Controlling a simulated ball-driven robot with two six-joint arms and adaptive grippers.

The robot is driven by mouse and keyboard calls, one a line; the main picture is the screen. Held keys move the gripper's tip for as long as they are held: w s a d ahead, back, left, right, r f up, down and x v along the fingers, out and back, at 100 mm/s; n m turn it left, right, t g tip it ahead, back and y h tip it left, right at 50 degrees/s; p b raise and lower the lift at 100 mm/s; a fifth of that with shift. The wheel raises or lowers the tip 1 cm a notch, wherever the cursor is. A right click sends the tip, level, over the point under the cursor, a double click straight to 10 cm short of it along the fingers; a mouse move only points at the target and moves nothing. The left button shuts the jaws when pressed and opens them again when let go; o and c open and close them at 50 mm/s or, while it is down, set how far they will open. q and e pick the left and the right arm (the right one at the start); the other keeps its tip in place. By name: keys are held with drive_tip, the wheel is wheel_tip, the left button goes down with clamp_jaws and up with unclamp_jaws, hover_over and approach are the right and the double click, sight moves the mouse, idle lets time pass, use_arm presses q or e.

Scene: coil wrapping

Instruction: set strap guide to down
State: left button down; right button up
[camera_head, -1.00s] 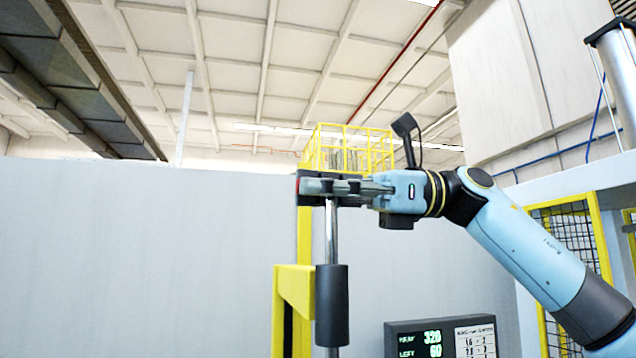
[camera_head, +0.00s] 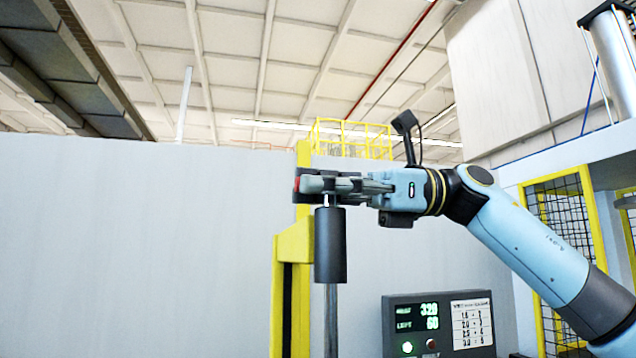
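The strap guide's dark head (camera_head: 308,171), with a red end, sits on a short chrome rod. Below it is a black cylindrical sleeve (camera_head: 330,245) beside the yellow post (camera_head: 303,152). Only a short bit of rod shows between head and sleeve, and the post's top stands above the head. My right gripper (camera_head: 325,185) comes in level from the right, its grey fingers shut on the head and hiding much of it. My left gripper is not in view.
A dark panel (camera_head: 440,297) with green readouts, a lit green button and a red button stands low at right. A grey wall (camera_head: 130,240) fills the left behind the post. Yellow mesh fencing (camera_head: 560,210) stands behind my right arm.

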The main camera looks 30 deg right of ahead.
drive_tip(key=shift+w+d+f, duration=0.25)
drive_tip(key=shift+w+f, duration=0.05)
drive_tip(key=shift+w, duration=0.15)
drive_tip(key=shift+s+r, duration=0.1)
drive_tip(key=shift+s, duration=0.05)
drive_tip(key=v, duration=0.7)
drive_tip(key=shift+d, duration=0.25)
